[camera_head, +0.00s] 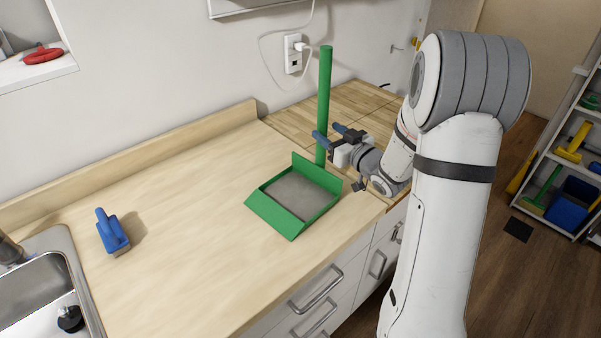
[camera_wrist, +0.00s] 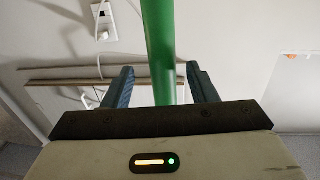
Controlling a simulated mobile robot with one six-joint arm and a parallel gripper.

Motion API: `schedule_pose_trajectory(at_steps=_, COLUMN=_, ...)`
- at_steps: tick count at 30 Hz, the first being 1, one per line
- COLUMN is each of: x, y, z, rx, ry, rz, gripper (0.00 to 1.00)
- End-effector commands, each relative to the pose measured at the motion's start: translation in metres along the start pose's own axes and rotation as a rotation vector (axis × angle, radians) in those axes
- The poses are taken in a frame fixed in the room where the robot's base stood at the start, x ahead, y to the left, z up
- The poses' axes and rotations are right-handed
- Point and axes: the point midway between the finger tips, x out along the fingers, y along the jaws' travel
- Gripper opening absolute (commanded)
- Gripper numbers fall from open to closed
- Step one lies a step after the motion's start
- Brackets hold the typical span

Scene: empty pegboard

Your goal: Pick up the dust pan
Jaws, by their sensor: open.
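The dust pan (camera_head: 296,196) is green with a grey inner floor and sits on the wooden counter. Its tall green handle (camera_head: 325,90) stands upright from the back of the pan. My gripper (camera_head: 327,131) is at the lower part of the handle, above the pan. In the wrist view the handle (camera_wrist: 159,50) runs between the two blue fingers of my gripper (camera_wrist: 160,85), with a gap visible on each side. The fingers are open. The exact depth of the handle between the fingers is hard to tell.
A blue brush (camera_head: 112,232) lies on the counter (camera_head: 180,190) at the left, beside a metal sink (camera_head: 40,285). A wall outlet (camera_head: 293,53) with a white cable is behind the handle. Shelves (camera_head: 575,130) with cleaning items stand at the right. The counter between brush and pan is clear.

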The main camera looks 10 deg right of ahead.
Motion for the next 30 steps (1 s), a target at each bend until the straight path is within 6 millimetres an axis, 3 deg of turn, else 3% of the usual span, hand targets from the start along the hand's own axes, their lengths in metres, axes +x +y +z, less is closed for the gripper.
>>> schedule_pose_trajectory(at_steps=9, x=0.044, y=-0.004, z=-0.006, rx=0.000, ry=-0.001, rz=0.000, gripper=0.52)
schedule_pose_trajectory(at_steps=18, x=0.049, y=-0.003, z=-0.005, rx=-0.001, ry=-0.001, rz=0.002, gripper=0.52)
schedule_pose_trajectory(at_steps=30, x=0.048, y=-0.003, z=-0.005, rx=-0.001, ry=-0.001, rz=0.003, gripper=0.20)
